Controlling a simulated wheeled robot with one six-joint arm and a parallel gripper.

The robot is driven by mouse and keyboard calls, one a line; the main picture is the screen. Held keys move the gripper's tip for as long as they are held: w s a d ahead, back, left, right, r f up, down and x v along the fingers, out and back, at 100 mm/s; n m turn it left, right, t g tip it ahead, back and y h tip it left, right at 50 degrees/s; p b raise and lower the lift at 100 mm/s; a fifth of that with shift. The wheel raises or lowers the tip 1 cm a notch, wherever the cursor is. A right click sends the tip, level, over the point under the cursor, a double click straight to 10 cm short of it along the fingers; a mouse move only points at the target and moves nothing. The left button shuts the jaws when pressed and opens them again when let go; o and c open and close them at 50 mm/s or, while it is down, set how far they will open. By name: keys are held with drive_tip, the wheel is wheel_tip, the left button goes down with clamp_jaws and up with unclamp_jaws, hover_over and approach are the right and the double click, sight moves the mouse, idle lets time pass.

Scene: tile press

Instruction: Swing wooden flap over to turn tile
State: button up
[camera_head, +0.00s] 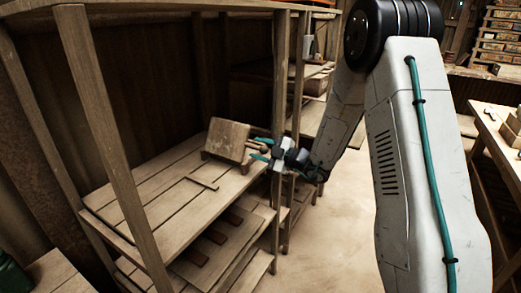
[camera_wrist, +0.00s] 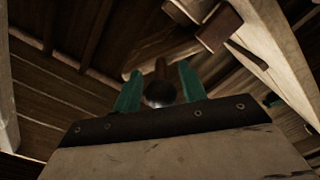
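A small wooden press with a slanted wooden flap (camera_head: 228,139) stands on the rack's middle shelf, in the middle of the head view. A short brown handle seems to stick out from its right side toward my gripper (camera_head: 261,149). My gripper reaches in from the right with its teal fingers apart, pointing left at the press. In the wrist view, a brown handle with a dark round end (camera_wrist: 160,92) shows between my two fingers (camera_wrist: 160,68), with a small gap visible on each side. I cannot tell how deep it lies between them. No tile can be made out.
Wooden rack posts (camera_head: 283,110) stand close to my gripper. Brown pieces (camera_head: 232,217) lie on the shelf below. A workbench (camera_head: 495,125) stands at right; the floor between is clear.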

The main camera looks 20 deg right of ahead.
drive_tip(key=shift+s+d, duration=0.1)
drive_tip(key=v, duration=0.7)
drive_tip(key=shift+s+d, duration=0.2)
drive_tip(key=shift+s, duration=0.05)
idle(0.4)
